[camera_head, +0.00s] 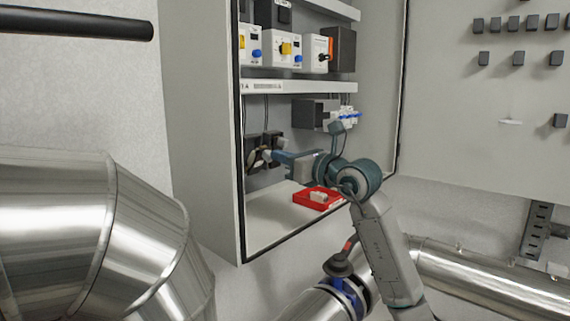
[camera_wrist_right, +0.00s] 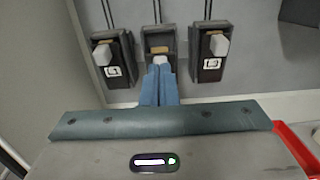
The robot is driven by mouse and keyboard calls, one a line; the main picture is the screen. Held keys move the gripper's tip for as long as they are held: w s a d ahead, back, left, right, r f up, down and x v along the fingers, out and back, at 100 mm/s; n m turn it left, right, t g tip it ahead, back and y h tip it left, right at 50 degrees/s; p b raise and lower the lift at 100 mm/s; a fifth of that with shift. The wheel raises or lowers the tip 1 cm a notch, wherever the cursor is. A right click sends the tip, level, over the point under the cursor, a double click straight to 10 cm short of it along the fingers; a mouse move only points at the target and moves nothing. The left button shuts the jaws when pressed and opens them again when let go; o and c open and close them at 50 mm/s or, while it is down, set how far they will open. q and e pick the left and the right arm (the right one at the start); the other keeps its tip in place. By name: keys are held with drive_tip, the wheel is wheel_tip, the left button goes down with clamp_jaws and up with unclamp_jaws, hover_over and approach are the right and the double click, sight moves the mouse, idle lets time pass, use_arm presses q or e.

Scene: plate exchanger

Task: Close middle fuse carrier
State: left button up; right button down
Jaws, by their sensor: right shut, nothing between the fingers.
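Three dark fuse holders stand in a row in the right wrist view. The left fuse carrier (camera_wrist_right: 122,62) and the right fuse carrier (camera_wrist_right: 211,62) show dark fronts with white labels and grey handles. The middle fuse holder (camera_wrist_right: 168,33) shows a tan part inside and a pale grey tip just ahead of my fingers. My right gripper (camera_wrist_right: 160,72) is shut and empty, with its blue fingertips at the middle carrier; whether they touch it I cannot tell. The fingers hide the middle carrier's lower part. In the head view my right gripper (camera_head: 268,157) reaches into the cabinet's lower left. My left gripper is not in view.
A red tray (camera_head: 302,201) with a pale object in it lies on the cabinet floor below my right wrist. The cabinet's left wall (camera_head: 205,110) stands close to the fuse holders. A shelf (camera_head: 300,87) with devices is above.

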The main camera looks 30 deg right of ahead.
drive_tip(key=shift+w+a+r+p, duration=0.25)
drive_tip(key=shift+w+a+r, duration=0.05)
drive_tip(key=shift+w+r, duration=0.6)
drive_tip(key=shift+w+a+r+p, duration=0.25)
drive_tip(key=shift+w+r, duration=0.4)
drive_tip(key=shift+r, duration=0.3)
drive_tip(key=shift+w+r, duration=0.1)
idle(1.3)
